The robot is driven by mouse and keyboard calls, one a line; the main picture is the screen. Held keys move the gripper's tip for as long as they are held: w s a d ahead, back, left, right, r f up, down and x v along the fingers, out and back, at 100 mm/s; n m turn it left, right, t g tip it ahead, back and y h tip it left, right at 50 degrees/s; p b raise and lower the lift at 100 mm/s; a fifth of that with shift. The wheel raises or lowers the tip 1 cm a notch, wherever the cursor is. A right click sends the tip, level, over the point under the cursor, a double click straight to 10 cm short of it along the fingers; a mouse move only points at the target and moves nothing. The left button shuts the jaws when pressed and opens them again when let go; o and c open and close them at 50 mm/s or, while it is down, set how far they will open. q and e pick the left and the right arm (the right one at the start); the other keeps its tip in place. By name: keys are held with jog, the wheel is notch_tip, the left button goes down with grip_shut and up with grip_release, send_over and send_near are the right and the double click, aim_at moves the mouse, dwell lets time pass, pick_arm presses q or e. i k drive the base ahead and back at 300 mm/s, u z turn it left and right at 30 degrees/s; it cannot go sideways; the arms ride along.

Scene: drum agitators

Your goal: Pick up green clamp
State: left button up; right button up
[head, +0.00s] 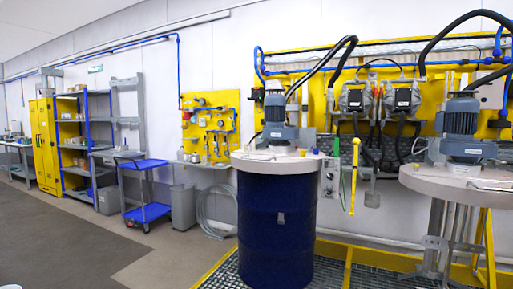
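I cannot make out a green clamp anywhere in the head view. Small items lie on the pale round lid (279,160) of a dark blue drum (278,230), too small to identify. Small tools hang on a yellow wall board (210,125), also too small to tell apart. Neither of my grippers is in view.
Grey motors stand on the drum lid (275,112) and on a round tabletop at right (460,125). A blue cart (148,212), a grey bin (182,207), shelves (70,140) and a yellow cabinet (44,145) line the left wall. The dark floor (70,245) there is clear.

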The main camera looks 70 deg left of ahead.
aim_at(336, 149)
jog(key=u, duration=2.45)
jog(key=i, duration=1.35)
jog(key=u, duration=0.35)
jog(key=i, duration=1.15)
jog(key=z, duration=0.45)
